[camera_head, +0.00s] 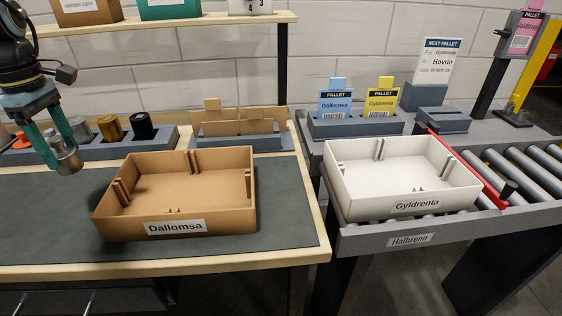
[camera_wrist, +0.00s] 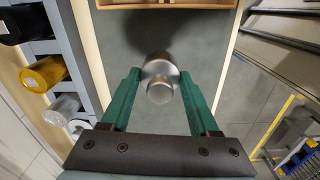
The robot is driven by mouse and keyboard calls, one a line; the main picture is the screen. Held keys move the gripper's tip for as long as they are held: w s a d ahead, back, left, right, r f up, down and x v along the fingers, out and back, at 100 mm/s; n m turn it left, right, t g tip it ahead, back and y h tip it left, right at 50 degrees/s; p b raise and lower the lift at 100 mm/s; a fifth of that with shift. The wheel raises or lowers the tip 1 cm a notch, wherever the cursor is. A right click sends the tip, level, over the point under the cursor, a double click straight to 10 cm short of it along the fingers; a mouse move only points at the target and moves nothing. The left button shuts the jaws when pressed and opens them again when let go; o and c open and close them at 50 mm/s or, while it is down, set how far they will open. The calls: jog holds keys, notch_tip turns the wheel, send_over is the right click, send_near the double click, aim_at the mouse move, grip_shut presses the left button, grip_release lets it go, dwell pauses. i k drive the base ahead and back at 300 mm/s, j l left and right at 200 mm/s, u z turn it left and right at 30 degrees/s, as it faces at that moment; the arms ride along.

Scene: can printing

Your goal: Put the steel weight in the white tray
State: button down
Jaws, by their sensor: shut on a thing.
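My gripper (camera_head: 62,150) has green fingers and is shut on the steel weight (camera_head: 69,162), a small silvery cylinder with a narrower knob. The weight hangs above the dark mat, left of the brown tray. In the wrist view the weight (camera_wrist: 160,82) sits between the fingertips of my gripper (camera_wrist: 160,85). The white tray (camera_head: 405,207), labelled Gyldrenta, stands on the roller conveyor at the right, well away from my gripper. Its inside looks empty apart from small dividers.
A brown tray (camera_head: 243,222) labelled Dallomsa stands on the mat between my gripper and the white tray. A grey rack (camera_head: 98,150) with several cans is behind the gripper. Card holders (camera_head: 355,124) stand behind the white tray. A red bar (camera_head: 476,178) lies across the conveyor.

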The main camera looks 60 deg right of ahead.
aim_at(392, 183)
jog(key=k+l+z, duration=0.25)
jog(key=k+l, duration=0.4)
jog(key=k+l+z, duration=0.25)
jog(key=k+l, duration=0.4)
jog(key=l, duration=0.1)
